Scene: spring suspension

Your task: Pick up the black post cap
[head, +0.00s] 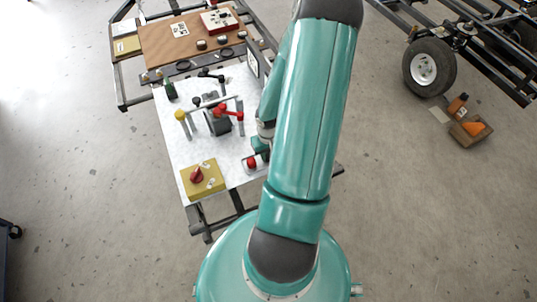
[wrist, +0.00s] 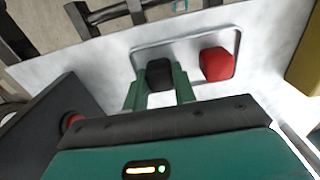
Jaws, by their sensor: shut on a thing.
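The black post cap (wrist: 159,73) is between the two green fingers of my gripper (wrist: 160,88) in the wrist view. The fingers are shut on its sides. The cap is over a shallow, grey-rimmed tray (wrist: 188,40); I cannot tell if it still touches the tray. A red cap (wrist: 217,64) sits in the tray just right of it, apart from the fingers. In the head view the red cap (head: 251,163) shows at the table's right edge, and my arm hides most of the gripper area and the black cap.
The white table (head: 178,133) bears a yellow block with a red knob (head: 197,175), and posts with red (head: 228,113) and yellow (head: 181,115) tops. A dark box (wrist: 55,125) stands left of my gripper. A brown bench (head: 155,45) lies beyond; a wheeled frame (head: 430,67) stands right.

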